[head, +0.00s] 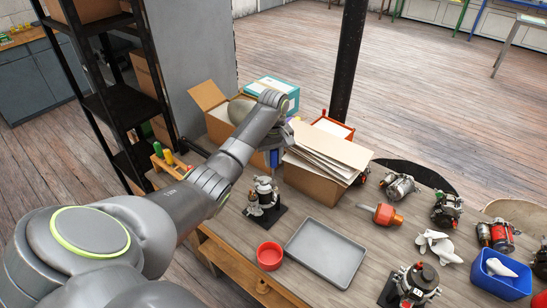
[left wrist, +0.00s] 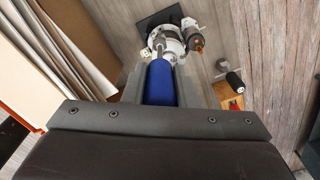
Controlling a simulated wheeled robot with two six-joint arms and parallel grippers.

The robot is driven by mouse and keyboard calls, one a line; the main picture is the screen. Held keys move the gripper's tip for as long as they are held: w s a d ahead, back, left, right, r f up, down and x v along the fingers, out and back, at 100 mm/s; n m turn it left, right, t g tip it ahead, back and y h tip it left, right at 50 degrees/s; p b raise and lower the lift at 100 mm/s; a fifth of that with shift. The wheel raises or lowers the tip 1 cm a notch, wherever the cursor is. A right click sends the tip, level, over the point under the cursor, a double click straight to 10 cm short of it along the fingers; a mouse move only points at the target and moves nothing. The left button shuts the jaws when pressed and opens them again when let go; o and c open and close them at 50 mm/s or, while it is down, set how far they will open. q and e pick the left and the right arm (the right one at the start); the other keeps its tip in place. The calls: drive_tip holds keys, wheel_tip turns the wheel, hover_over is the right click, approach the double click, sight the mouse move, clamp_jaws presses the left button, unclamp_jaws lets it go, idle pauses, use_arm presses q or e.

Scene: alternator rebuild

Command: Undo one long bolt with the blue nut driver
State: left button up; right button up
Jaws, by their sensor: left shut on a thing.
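My left gripper (head: 274,150) is shut on the blue nut driver (head: 274,158). In the left wrist view the driver's blue handle (left wrist: 161,84) sits between the two fingers, with its shaft pointing away toward the alternator. The alternator (head: 264,194) stands upright on a black base plate (head: 268,216) on the bench, below the driver. It also shows in the left wrist view (left wrist: 172,40). I cannot tell whether the driver's tip touches a bolt; single bolts are too small to make out. My right gripper is not in view.
A red bowl (head: 269,256) and an empty grey tray (head: 327,252) lie in front of the alternator. A cardboard box with sheets (head: 312,183) stands close right of my gripper. A tool rack (head: 170,168) is at left. Several other alternators and a blue bin (head: 500,284) are at right.

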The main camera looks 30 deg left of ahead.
use_arm(q)
drive_tip(key=m, duration=0.5)
drive_tip(key=shift+m, duration=0.3)
drive_tip(key=m, duration=0.6)
drive_tip(key=shift+a+m, duration=0.1)
drive_tip(key=shift+m, duration=0.2)
drive_tip(key=m, duration=1)
drive_tip(key=shift+f, duration=0.6)
